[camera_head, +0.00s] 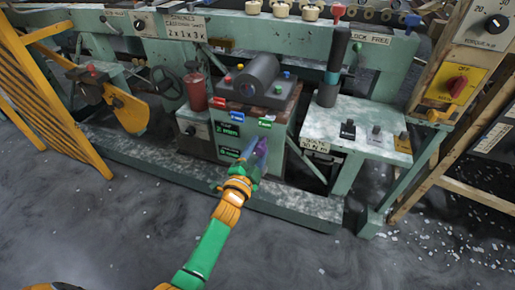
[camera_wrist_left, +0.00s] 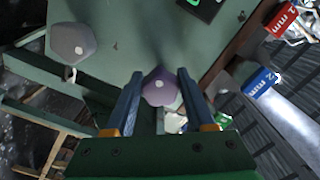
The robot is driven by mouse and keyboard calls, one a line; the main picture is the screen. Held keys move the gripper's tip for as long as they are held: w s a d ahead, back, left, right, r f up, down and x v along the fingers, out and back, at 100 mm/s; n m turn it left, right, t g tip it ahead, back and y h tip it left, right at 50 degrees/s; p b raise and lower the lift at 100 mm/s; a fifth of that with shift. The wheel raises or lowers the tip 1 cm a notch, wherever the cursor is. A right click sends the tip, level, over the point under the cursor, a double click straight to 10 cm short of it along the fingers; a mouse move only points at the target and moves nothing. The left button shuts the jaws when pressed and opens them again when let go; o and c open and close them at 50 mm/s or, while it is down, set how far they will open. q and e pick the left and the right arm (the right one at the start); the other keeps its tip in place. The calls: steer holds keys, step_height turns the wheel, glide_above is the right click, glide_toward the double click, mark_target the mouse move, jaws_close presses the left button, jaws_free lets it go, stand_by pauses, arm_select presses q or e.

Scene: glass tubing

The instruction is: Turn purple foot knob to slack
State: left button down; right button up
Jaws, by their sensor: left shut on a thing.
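The purple foot knob (camera_wrist_left: 161,87) is a faceted knob with a pale dot at its centre, on the green face of the machine's cabinet. In the left wrist view it sits between the two blue fingers of my left gripper, which is shut on it. In the head view my left gripper (camera_head: 259,157) reaches the cabinet's front (camera_head: 274,165) low down, and its fingers mostly hide the knob there. The knob's turn angle is hard to read. My right gripper is not in view.
A grey knob (camera_wrist_left: 72,43) is on the same face. Red (camera_head: 219,104), blue (camera_head: 237,116) and green (camera_head: 264,123) tags hang above. A green base beam (camera_head: 300,203) runs along the floor. A shelf with several switches (camera_head: 348,130) stands right. The front floor is clear.

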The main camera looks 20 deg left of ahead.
arm_select(q)
steer(key=shift+r+n, duration=0.1)
steer(key=shift+n, duration=0.9)
steer(key=shift+n+p, duration=0.3)
steer(key=shift+n, duration=0.2)
steer(key=shift+c, duration=1.4)
jaws_free()
steer(key=shift+w, duration=0.1)
